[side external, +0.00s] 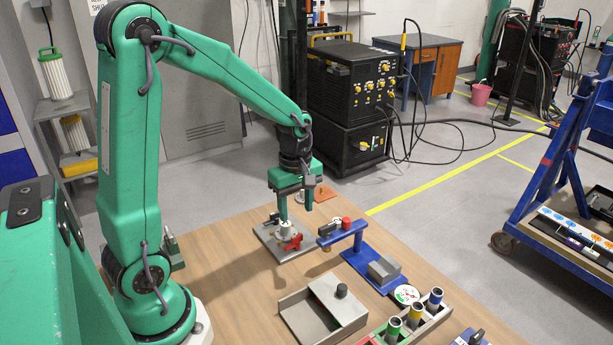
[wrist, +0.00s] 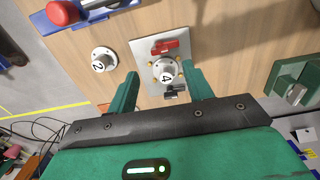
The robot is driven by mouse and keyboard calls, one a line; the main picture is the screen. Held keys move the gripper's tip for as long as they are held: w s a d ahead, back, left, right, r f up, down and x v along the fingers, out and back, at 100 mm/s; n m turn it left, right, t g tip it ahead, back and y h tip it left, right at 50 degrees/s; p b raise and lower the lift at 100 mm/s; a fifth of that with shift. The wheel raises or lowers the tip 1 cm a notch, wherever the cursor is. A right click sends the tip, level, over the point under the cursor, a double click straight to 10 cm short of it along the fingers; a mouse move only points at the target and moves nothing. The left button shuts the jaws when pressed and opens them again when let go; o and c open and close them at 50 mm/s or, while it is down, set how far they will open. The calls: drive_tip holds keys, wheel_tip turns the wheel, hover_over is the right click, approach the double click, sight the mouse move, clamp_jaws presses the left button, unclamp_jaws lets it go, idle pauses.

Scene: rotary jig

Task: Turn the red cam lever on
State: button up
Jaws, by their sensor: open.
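The red cam lever (side external: 293,242) sits on a grey plate (side external: 268,240) on the wooden table, at the near side of a white round hub (side external: 286,230). In the wrist view the red lever (wrist: 165,48) lies across the plate beyond the hub marked 4 (wrist: 166,73); a black lever (wrist: 173,93) is on the hub's other side. My gripper (side external: 296,212) points down over the plate with its jaws apart. In the wrist view my gripper (wrist: 160,72) has one finger on either side of the hub, and nothing is held. Whether a finger touches anything cannot be told.
A blue fixture (side external: 375,268) with a raised arm and red knob (side external: 346,223) stands just right of the plate. A grey tray (side external: 300,318), a rack of coloured tubes (side external: 413,322) and a round dial (side external: 407,293) are nearer. The table left of the tray is clear.

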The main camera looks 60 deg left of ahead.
sight(297, 236)
drive_tip(key=shift+f, duration=0.15)
drive_tip(key=shift+f, duration=3.8)
drive_tip(key=c, duration=1)
